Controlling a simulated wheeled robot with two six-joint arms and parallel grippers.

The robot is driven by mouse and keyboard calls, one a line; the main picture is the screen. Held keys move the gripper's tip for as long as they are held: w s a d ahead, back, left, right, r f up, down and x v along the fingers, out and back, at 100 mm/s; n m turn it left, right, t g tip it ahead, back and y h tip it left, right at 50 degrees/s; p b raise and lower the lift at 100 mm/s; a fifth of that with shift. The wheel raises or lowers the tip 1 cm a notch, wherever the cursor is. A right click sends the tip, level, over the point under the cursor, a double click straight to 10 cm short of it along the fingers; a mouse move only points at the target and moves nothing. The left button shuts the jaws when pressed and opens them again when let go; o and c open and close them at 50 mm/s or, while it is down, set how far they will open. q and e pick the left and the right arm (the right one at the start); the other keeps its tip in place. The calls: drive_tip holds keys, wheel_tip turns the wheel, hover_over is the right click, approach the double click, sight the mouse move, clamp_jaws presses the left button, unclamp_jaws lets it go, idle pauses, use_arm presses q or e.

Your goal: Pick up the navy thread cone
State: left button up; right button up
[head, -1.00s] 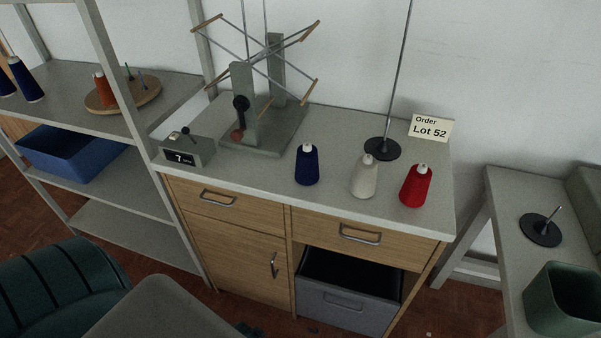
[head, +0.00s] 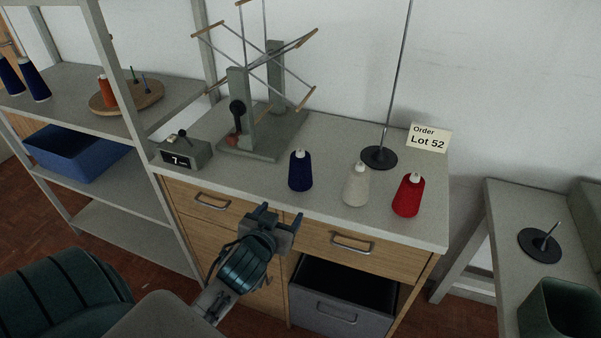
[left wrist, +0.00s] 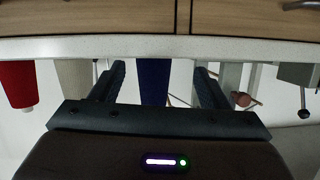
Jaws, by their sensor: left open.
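The navy thread cone (head: 300,171) stands upright on the grey bench top (head: 400,228), left of a white cone (head: 355,186) and a red cone (head: 408,196). My left gripper (head: 281,213) is open and empty, in front of the bench's front edge and short of the navy cone. In the left wrist view, which appears upside down, the navy cone (left wrist: 154,82) shows between the two open fingers (left wrist: 160,80), beyond the bench edge. My right gripper is not in view.
A yarn swift (head: 250,115) and a counter box (head: 184,152) stand left of the cones. A thin rod on a black base (head: 379,157) stands behind the white cone. Two more navy cones (head: 36,82) stand on the left shelf. The drawer below is open.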

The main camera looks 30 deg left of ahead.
sight(299, 162)
use_arm(q)
drive_tip(key=w+r+t, duration=0.1)
drive_tip(key=w+r, duration=0.1)
drive_tip(key=w, duration=0.1)
drive_tip(key=w+r+t+p, duration=0.1)
drive_tip(key=w+r, duration=0.2)
drive_tip(key=w+a+r+t, duration=0.1)
drive_tip(key=w+r+t, duration=0.1)
drive_tip(key=shift+w+a+r, duration=0.1)
drive_tip(key=shift+w+r, duration=0.25)
drive_tip(key=shift+w, duration=0.05)
drive_tip(key=shift+w+a+p, duration=0.15)
drive_tip(key=shift+w+p, duration=0.3)
drive_tip(key=shift+w, duration=0.15)
drive_tip(key=x, duration=0.1)
drive_tip(key=p+x, duration=0.1)
drive_tip(key=x, duration=0.1)
drive_tip(key=p+x, duration=0.1)
drive_tip(key=shift+w+a+r, duration=0.1)
drive_tip(key=shift+a+r, duration=0.2)
drive_tip(key=shift+a, duration=0.05)
drive_tip(key=shift+w+f, duration=0.1)
drive_tip(key=shift+w, duration=0.1)
drive_tip(key=shift+c, duration=0.7)
drive_tip(key=c, duration=1.3)
drive_tip(key=shift+o, duration=0.2)
